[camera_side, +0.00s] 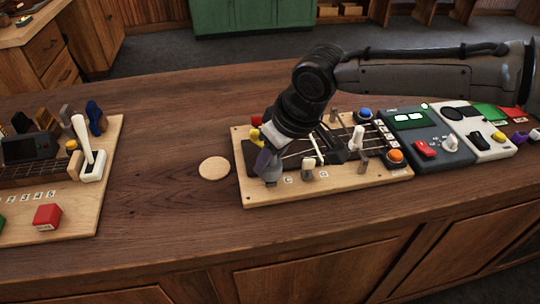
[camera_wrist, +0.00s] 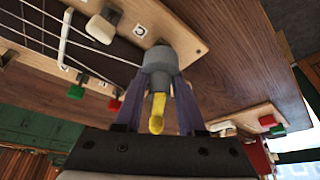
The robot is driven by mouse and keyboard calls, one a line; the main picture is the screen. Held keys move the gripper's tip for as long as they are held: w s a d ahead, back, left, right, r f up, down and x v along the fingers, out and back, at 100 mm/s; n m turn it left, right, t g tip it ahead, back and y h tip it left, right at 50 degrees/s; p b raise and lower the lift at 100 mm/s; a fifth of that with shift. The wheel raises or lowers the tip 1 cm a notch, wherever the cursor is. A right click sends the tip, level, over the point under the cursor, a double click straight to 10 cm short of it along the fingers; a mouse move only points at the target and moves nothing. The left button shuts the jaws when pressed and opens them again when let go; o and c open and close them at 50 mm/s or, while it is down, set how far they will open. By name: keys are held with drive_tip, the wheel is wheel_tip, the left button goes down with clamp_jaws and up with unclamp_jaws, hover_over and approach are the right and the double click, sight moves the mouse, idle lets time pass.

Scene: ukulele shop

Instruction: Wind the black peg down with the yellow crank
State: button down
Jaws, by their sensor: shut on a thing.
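My gripper (camera_side: 268,162) points down at the near left corner of the wooden tuning board (camera_side: 340,190). In the wrist view its two purple fingers (camera_wrist: 158,88) are shut on the yellow crank (camera_wrist: 157,112). The crank's grey round head (camera_wrist: 160,57) stands at the board's edge, beside the letter C. I cannot make out the black peg; whatever is under the crank's head is hidden. A white peg (camera_side: 308,168) stands to the right, between the letters C and G, and also shows in the wrist view (camera_wrist: 103,27).
Strings cross the board, with a blue button (camera_side: 364,115) and an orange button (camera_side: 395,156) at its right. Two electronic boxes (camera_side: 430,138) stand beyond. A round wooden disc (camera_side: 214,168) lies left of the board. Another board (camera_side: 105,180) with a white lever is farther left.

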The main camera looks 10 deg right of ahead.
drive_tip(key=shift+m, duration=0.4)
drive_tip(key=shift+m+h, duration=0.7)
drive_tip(key=shift+m, duration=0.7)
drive_tip(key=m+h, duration=0.1)
drive_tip(key=m, duration=0.1)
drive_tip(key=shift+m+t, duration=0.3)
drive_tip(key=shift+m, duration=0.1)
drive_tip(key=shift+m+h, duration=0.7)
drive_tip(key=shift+m, duration=0.9)
